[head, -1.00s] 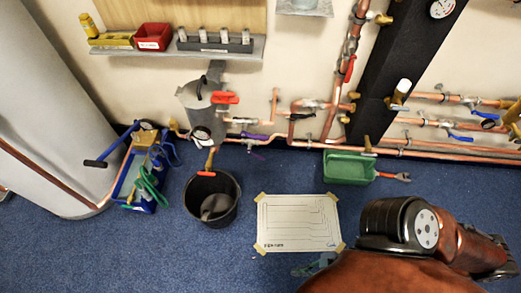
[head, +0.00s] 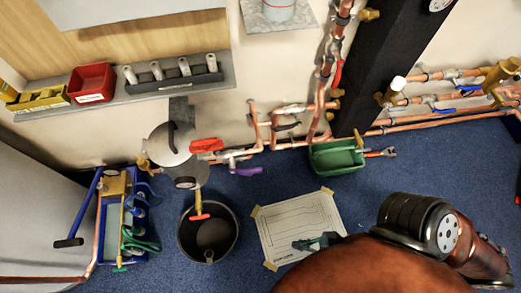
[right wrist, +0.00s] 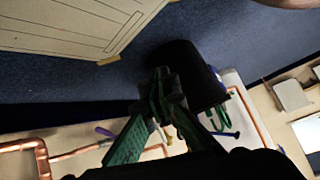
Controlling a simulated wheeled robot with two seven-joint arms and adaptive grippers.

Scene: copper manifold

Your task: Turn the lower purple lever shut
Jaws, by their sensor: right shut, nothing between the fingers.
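A purple lever (head: 247,171) shows in the head view just below a valve on the copper pipe (head: 236,155), right of the grey cylinder. Its exact angle to the pipe is hard to tell. A small purple lever end (right wrist: 103,131) shows in the right wrist view beside the pipe, left of my fingers. My right gripper (head: 318,241) has green fingers, is shut and empty, and is over the paper drawing, apart from the lever. Its fingers fill the lower middle of the right wrist view (right wrist: 152,118). My left gripper is not in view.
A black bucket (head: 208,238) stands below the grey cylinder (head: 172,146), with a red lever (head: 206,145) beside the cylinder. A green tray (head: 336,157) is on the right. A blue tool carrier (head: 122,225) stands at the left.

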